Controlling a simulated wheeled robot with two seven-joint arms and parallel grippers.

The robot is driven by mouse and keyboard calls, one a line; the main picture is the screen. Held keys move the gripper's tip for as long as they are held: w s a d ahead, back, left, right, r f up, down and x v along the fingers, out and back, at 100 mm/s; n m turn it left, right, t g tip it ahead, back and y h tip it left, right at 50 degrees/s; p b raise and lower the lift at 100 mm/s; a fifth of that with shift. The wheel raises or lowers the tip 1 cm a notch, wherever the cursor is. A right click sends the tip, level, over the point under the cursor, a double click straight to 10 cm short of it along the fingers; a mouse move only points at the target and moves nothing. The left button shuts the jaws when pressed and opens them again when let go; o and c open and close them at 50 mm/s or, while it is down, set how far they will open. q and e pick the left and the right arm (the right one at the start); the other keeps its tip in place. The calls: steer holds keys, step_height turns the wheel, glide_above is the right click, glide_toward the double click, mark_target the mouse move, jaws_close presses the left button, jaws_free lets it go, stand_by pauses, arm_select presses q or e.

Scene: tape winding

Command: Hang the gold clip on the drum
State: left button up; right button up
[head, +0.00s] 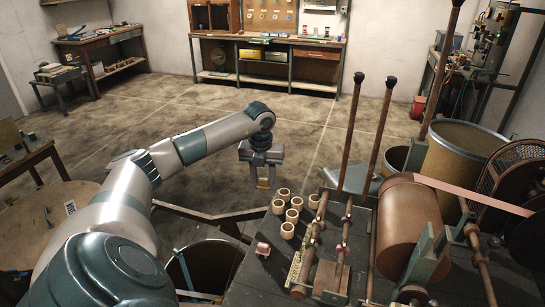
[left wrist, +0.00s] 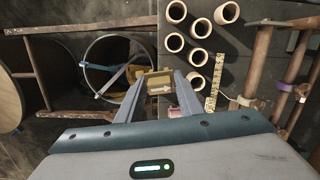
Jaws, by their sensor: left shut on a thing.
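My left gripper (head: 263,180) points down and is shut on the gold clip (head: 263,184), held in the air. In the left wrist view the gold clip (left wrist: 158,83), with a pale arrow on its face, sits between the two fingers (left wrist: 160,92). An open round drum (head: 212,262) stands low at the bottom of the head view. It also shows in the left wrist view, left of the clip, by its rim (left wrist: 88,52). The clip appears apart from the drum. The drum's near side is partly hidden by my arm. My right gripper is not in view.
Several tan cups (head: 287,230) stand on the dark bench right of the gripper, near a small pink piece (head: 263,249). Upright rods, a large brown roller (head: 410,225) and a pinkish tape (head: 470,194) fill the right. A tan barrel (head: 452,165) stands behind. Floor beyond is clear.

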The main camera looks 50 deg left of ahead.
arm_select(q)
steer(key=s+a+f+b, duration=0.3)
steer(key=a+f, duration=0.2)
steer(key=a, duration=0.1)
steer(key=shift+s+a+g+b, duration=0.2)
steer(key=shift+a+g+b, duration=0.1)
steer(key=shift+a+g, duration=0.1)
steer(key=shift+r, duration=0.15)
